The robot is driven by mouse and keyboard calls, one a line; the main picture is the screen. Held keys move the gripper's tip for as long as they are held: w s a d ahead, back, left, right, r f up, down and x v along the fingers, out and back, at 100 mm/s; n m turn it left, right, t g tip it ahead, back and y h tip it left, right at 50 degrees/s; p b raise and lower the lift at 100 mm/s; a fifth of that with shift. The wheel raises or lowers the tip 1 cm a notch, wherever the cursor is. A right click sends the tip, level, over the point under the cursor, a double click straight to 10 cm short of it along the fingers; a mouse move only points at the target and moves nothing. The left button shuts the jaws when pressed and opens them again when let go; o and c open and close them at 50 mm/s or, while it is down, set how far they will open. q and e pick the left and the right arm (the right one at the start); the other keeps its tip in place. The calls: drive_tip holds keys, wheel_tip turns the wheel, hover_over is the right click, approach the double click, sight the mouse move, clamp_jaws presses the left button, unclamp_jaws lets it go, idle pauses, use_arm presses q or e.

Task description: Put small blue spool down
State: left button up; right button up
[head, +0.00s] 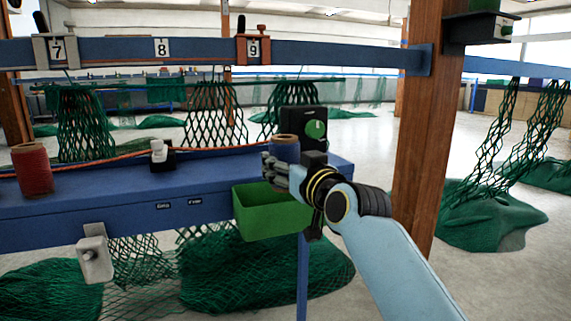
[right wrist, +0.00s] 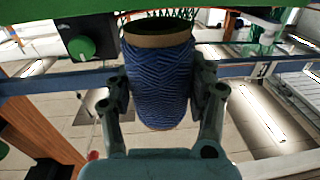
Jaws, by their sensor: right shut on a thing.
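The small blue spool (head: 286,149) is wound with blue twine and has a brown core end. My right gripper (head: 278,170) is shut on it, above the right end of the blue table (head: 120,189). In the right wrist view the spool (right wrist: 158,80) sits between the two fingers of my right gripper (right wrist: 160,95), which touch its sides. I cannot tell whether the spool touches the tabletop. My left gripper is not in view.
A green bin (head: 270,218) hangs at the table's front edge below my gripper. A black box with a green knob (head: 316,129) stands just behind. A red spool (head: 32,170) and a small white-and-black device (head: 160,156) stand further left. A wooden post (head: 424,130) rises at right.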

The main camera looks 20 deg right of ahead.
drive_tip(key=shift+f, duration=0.5)
drive_tip(key=o, duration=1.2)
drive_tip(key=shift+r, duration=0.1)
